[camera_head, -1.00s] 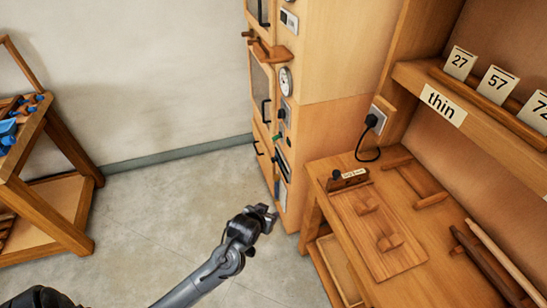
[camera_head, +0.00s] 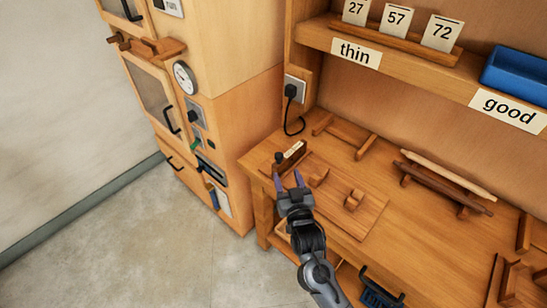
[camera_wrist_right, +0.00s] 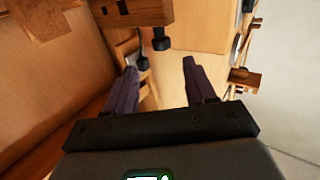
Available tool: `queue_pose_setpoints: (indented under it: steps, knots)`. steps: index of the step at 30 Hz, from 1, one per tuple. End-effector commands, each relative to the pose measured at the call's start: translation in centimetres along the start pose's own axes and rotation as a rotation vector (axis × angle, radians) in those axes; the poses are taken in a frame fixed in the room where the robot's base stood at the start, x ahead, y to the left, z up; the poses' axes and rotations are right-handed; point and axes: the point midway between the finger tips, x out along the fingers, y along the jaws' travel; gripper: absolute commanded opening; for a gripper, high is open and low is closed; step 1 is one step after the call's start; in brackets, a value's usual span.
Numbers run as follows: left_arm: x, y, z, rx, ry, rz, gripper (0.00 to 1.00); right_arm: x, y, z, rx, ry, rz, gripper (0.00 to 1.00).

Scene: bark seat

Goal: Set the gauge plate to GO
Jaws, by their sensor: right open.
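A small upright wooden block (camera_head: 291,156) with a white label and a black knob (camera_head: 279,157) stands at the left end of a flat board (camera_head: 340,205) on the bench. The label is too small to read, and I cannot tell for sure that this is the gauge plate. My right gripper (camera_head: 289,182) is open and empty, just in front of the block. In the right wrist view, a wooden block (camera_wrist_right: 135,12) with a black knob (camera_wrist_right: 161,40) lies ahead, beyond my open fingers (camera_wrist_right: 162,82). My left gripper is out of view.
A tall wooden cabinet (camera_head: 215,120) with a dial, handles and switches stands left of the bench. A socket with a black plug (camera_head: 291,91) is behind the block. Rods (camera_head: 440,180) lie on a rack at right. A shelf above holds number cards (camera_head: 397,18) and a blue bin (camera_head: 518,75).

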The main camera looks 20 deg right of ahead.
Motion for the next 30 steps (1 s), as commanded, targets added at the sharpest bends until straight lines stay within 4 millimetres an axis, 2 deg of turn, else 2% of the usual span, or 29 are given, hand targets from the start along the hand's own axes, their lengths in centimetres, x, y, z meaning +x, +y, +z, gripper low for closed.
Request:
queue_pose_setpoints:
  steps: [15, 21, 30]
  knots:
    - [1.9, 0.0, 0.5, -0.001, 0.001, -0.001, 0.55, 7.8, 0.0, 0.1, 0.0, -0.001, 0.0, 0.55]
    - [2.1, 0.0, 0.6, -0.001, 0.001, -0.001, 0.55, 9.3, 0.0, 0.0, 0.0, 0.0, 0.0, 0.55]
    - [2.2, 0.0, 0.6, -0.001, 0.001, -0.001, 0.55, 9.7, 0.0, 0.1, 0.0, -0.002, -0.001, 0.55]
